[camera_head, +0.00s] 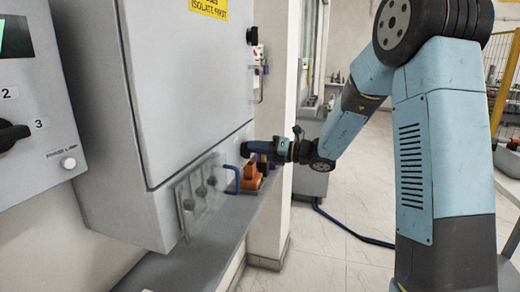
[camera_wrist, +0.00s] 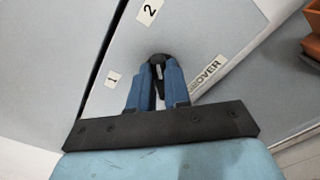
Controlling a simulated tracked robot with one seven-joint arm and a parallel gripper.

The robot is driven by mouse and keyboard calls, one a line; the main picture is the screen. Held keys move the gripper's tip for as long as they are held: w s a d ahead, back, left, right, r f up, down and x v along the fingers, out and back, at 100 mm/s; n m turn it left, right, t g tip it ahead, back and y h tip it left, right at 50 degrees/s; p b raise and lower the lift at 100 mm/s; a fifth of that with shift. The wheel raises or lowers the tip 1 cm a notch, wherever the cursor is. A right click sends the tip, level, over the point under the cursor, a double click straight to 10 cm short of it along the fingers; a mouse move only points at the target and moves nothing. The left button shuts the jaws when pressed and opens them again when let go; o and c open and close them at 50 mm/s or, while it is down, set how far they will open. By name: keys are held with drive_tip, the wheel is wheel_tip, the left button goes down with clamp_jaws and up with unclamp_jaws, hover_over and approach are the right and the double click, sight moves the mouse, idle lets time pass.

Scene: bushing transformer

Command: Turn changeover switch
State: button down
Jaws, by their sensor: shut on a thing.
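The black handle of the changeover switch (camera_wrist: 159,60) shows in the wrist view between the two blue fingers of my gripper (camera_wrist: 158,78). The fingers are shut on the handle, one on each side. In the head view my gripper (camera_head: 246,148) is against the lower side of the grey cabinet (camera_head: 190,85); the switch is hidden there. Which position the handle points to is unclear.
Below my gripper, a grey ledge (camera_head: 215,225) carries an orange part (camera_head: 250,178) and a clear holder (camera_head: 197,193). Another panel with a black rotary knob (camera_head: 12,135) stands at the left.

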drive_tip(key=c, duration=1.4)
unclamp_jaws()
drive_tip(key=shift+s+a, duration=0.1)
drive_tip(key=shift+a, duration=0.15)
drive_tip(key=o, duration=0.3)
drive_tip(key=shift+d, duration=0.1)
drive_tip(key=shift+d, duration=0.1)
drive_tip(key=v, duration=1.3)
drive_tip(key=shift+d, duration=0.35)
